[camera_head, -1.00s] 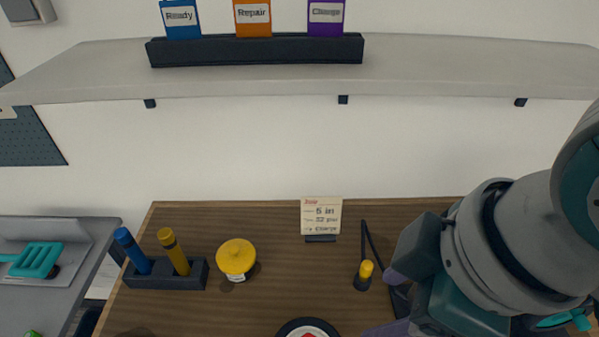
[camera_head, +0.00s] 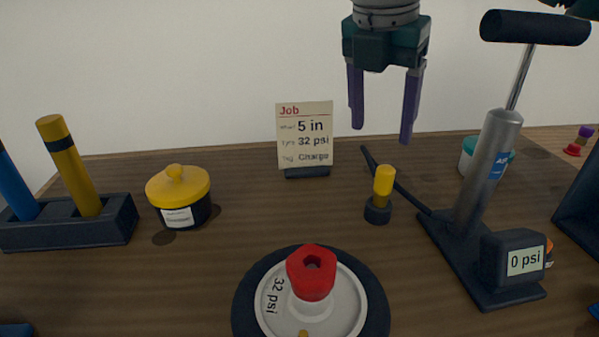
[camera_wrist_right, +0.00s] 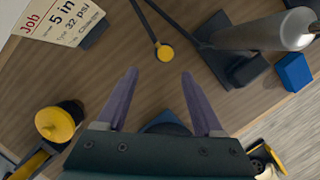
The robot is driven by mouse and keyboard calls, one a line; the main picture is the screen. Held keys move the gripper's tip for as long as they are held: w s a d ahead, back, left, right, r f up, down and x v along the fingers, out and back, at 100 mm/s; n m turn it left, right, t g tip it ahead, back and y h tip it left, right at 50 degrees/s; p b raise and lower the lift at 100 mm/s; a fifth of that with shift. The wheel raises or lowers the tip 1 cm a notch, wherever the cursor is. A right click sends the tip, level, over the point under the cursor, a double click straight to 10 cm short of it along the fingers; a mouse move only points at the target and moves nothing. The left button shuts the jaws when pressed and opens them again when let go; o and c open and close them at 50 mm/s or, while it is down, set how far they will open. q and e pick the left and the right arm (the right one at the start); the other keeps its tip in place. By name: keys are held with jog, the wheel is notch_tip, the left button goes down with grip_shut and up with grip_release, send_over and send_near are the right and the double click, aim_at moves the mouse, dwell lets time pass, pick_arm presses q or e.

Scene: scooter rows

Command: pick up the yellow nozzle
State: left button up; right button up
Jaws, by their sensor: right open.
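The yellow nozzle (camera_head: 383,183) stands upright in a small dark base (camera_head: 377,212) on the wooden table, beside the pump and joined to a dark hose. It shows in the right wrist view as a yellow disc (camera_wrist_right: 165,53), beyond and roughly between my fingertips. My right gripper (camera_head: 381,132) has two purple fingers pointing down, spread apart and empty, above and behind the nozzle in the head view. The fingers also show in the right wrist view (camera_wrist_right: 158,75). My left gripper is not in view.
The pump (camera_head: 482,180) with a "0 psi" gauge (camera_head: 513,260) stands right of the nozzle. A job card (camera_head: 305,135) stands behind left. A wheel (camera_head: 340,305) with a red hub piece (camera_head: 311,270) lies in front. A yellow-lidded jar (camera_head: 179,195) is left.

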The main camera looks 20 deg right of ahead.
aim_at(386, 168)
jog(key=x, duration=0.4)
jog(key=shift+w+d+f, duration=0.1)
jog(key=shift+d+f, duration=0.1)
jog(key=shift+d, duration=0.2)
jog(key=x, duration=0.3)
jog(key=b+x, duration=0.1)
jog(key=x, duration=0.1)
jog(key=shift+s+d+f, duration=0.25)
grip_shut()
